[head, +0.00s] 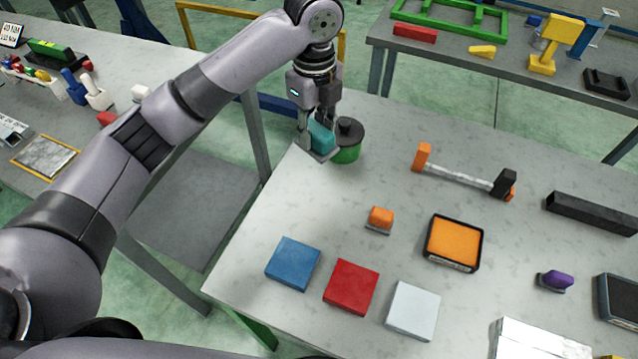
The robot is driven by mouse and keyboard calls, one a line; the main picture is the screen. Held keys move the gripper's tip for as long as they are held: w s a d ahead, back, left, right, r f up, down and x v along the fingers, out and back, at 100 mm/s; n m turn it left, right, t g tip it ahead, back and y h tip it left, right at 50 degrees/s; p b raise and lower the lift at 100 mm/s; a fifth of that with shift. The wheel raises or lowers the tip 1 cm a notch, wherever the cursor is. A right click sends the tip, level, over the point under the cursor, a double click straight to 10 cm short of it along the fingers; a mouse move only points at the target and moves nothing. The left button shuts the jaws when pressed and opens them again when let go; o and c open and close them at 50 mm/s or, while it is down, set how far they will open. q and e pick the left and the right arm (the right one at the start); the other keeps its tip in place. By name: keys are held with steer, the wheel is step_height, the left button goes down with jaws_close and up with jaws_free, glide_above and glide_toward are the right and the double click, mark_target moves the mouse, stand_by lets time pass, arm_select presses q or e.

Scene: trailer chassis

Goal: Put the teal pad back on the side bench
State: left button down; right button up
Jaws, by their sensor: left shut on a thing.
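The teal pad (321,137) is a small teal block with a grey lower part. It is at the far left corner of the grey table (270,215). My left gripper (317,132) points down and is shut on the teal pad. The pad is right beside a green round tin (347,153) with a black top; I cannot tell whether they touch or whether the pad rests on the table. A bench (120,80) with several items runs along the left; I cannot tell if it is the side bench. My right gripper is not in view.
Blue (293,263), red (351,287) and white (413,310) square blocks lie along the near side. Another table (440,60) stands behind.

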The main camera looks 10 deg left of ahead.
arm_select(q)
steer(key=f, duration=0.4)
steer(key=f+p, duration=0.1)
steer(key=f, duration=0.4)
steer(key=f+p, duration=0.1)
steer(key=f, duration=0.3)
steer(key=shift+s+f, duration=0.25)
steer(key=shift+f, duration=0.15)
steer(key=shift+f+p, duration=0.35)
steer(key=shift+f, duration=0.3)
step_height(320, 180, down, 3)
steer(key=shift+f+p, duration=0.2)
steer(key=shift+p, duration=0.15)
steer(key=shift+f, duration=0.25)
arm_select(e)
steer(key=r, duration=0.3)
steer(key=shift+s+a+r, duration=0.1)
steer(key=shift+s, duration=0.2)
arm_select(q)
steer(key=shift+f, duration=0.15)
steer(key=c, duration=1.2)
jaws_free()
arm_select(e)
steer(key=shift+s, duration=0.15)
